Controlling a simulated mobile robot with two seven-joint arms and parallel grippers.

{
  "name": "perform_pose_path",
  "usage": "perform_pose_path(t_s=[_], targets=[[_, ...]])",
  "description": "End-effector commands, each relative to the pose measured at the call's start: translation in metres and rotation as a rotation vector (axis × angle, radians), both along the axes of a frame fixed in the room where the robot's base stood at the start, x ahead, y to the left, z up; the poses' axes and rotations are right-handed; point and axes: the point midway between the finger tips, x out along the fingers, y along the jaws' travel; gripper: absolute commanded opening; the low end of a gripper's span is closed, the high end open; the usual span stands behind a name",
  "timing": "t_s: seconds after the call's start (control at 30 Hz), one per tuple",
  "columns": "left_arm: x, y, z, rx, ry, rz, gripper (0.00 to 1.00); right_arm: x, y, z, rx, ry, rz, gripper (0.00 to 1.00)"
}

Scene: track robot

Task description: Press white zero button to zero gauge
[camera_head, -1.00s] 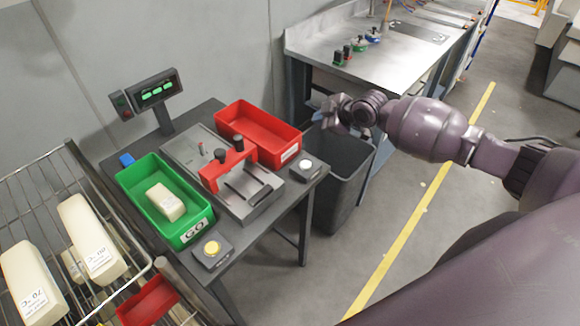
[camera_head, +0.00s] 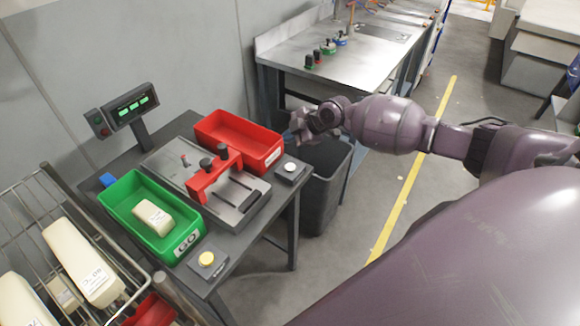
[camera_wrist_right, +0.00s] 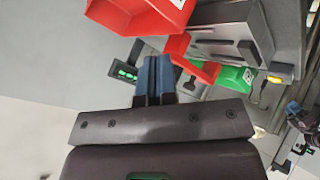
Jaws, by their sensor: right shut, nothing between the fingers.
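The white button (camera_head: 291,168) sits on a small dark box at the right corner of the dark table, beside the red tray. The gauge fixture (camera_head: 249,202) is a grey metal plate with a red clamp bridge (camera_head: 215,172). A display (camera_head: 133,107) with green digits stands on a post behind it; the digits are too small to read. My right gripper (camera_head: 296,134) is above and behind the white button, apart from it, near the tray's right end. In the right wrist view its blue-grey fingers (camera_wrist_right: 155,75) are together and empty. My left gripper is out of view.
A red tray (camera_head: 207,128) and a green tray (camera_head: 119,188) holding a cream block (camera_head: 153,217) flank the fixture. A yellow button (camera_head: 207,259) is at the front corner. A dark bin (camera_head: 325,190) stands right of the table. A wire rack holds cream blocks at left.

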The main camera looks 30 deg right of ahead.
Motion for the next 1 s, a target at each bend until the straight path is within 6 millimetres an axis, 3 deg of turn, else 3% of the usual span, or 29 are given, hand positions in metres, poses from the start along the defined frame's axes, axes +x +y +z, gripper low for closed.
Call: perform_pose_path(t_s=[0.37, 1.0], targets=[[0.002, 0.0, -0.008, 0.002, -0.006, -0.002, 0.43, 0.0, 0.0, -0.017, 0.0, 0.002, -0.001, 0.0], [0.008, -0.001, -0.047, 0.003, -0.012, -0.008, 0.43, 0.0, 0.0, -0.087, 0.0, 0.002, -0.001, 0.0]])
